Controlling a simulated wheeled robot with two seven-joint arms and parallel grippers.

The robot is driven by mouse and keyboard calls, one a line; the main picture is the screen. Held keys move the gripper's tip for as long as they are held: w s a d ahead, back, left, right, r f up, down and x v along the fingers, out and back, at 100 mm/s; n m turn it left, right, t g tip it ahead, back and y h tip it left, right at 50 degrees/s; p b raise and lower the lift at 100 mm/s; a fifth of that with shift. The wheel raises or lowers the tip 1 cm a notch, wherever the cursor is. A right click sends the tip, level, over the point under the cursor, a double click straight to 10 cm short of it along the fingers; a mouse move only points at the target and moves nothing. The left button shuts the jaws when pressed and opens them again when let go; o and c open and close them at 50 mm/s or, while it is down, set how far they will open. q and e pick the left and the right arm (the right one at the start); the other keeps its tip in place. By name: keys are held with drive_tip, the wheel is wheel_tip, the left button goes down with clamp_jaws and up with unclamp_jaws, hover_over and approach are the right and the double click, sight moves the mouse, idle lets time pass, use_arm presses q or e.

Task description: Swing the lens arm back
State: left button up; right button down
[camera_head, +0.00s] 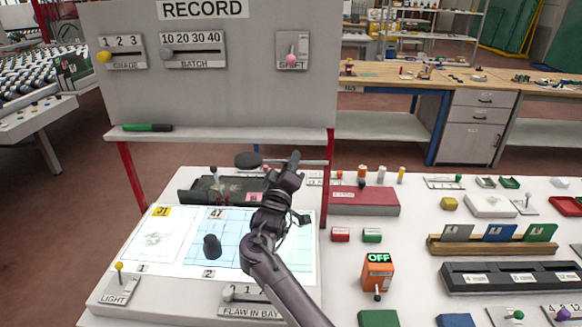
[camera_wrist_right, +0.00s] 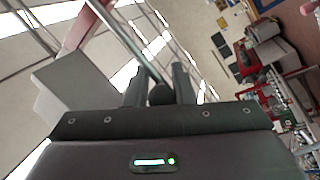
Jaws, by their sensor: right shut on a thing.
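The lens arm (camera_head: 312,162) is a thin grey bar above the back of the lit panel. The dark round lens (camera_head: 248,160) sits at its left end, over the dark tray. My right gripper (camera_head: 290,168) reaches up from the lower right to the bar. It is shut on the lens arm's dark round knob, which shows between the fingers in the right wrist view (camera_wrist_right: 160,94). The gripper hides part of the bar in the head view. My left gripper is in neither view.
A lit panel (camera_head: 175,270) with a dark knob piece (camera_head: 212,246) lies below. A red box (camera_head: 365,201) and an orange OFF switch box (camera_head: 377,273) are to the right. A dark tray (camera_head: 195,190) lies under the lens.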

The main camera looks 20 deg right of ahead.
drive_tip(key=shift+f, duration=0.25)
drive_tip(key=c, duration=1.6)
unclamp_jaws()
drive_tip(key=shift+c, duration=0.2)
drive_tip(key=o, duration=0.3)
drive_tip(key=shift+w+d, duration=0.1)
drive_tip(key=shift+w, duration=0.15)
drive_tip(key=shift+o, duration=0.2)
drive_tip(key=shift+s, duration=0.15)
drive_tip(key=b+v, duration=0.2)
drive_tip(key=v, duration=0.5)
drive_tip(key=shift+s+a, duration=0.2)
drive_tip(key=shift+a, duration=0.05)
